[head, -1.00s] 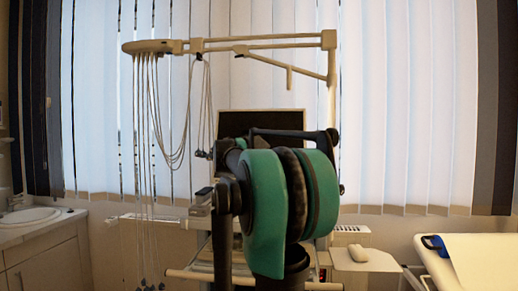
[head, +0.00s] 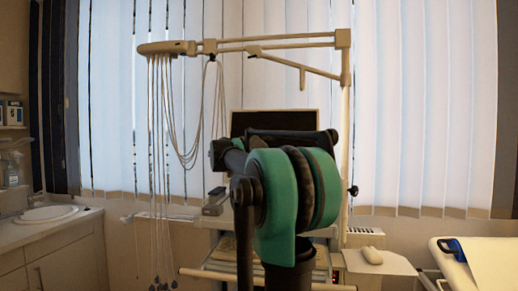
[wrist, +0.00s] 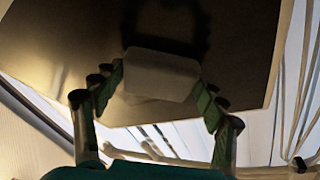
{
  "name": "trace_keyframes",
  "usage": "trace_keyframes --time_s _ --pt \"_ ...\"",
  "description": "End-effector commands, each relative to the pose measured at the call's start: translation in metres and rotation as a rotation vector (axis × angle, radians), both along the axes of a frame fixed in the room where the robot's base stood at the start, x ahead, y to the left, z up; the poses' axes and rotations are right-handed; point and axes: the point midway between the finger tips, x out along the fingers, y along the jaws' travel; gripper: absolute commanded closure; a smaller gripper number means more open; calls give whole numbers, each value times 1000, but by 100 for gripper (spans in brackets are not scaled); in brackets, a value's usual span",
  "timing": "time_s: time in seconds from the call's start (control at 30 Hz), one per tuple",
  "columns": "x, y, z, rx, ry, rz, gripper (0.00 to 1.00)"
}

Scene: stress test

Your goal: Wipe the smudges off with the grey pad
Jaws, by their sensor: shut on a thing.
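In the wrist view, my gripper (wrist: 160,80) is shut on the grey pad (wrist: 160,73), one green-and-black finger at each side. The pad is in front of a broad dark panel (wrist: 60,40); I cannot tell whether it touches it. A darker blurred shape shows on the panel just above the pad, perhaps a shadow or reflection. I make out no clear smudges. In the head view, a dark screen (head: 275,121) stands behind my arm, which hides its lower part. My gripper and the pad are hidden in that view.
A pale overhead arm (head: 270,43) with hanging cords (head: 163,150) stands at the left and above. A counter with a sink (head: 48,213) is at the left. A couch with a white sheet (head: 490,262) and a small side tray (head: 385,262) are at the right.

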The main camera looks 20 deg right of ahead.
Motion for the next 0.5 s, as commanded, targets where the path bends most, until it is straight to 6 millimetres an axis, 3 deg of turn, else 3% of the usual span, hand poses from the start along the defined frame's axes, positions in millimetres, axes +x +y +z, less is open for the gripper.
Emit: trace_keyframes --time_s 0.17,0.5 --pt "6 9 0 1 1 1 51" --pt "10 6 16 0 0 -1 51"
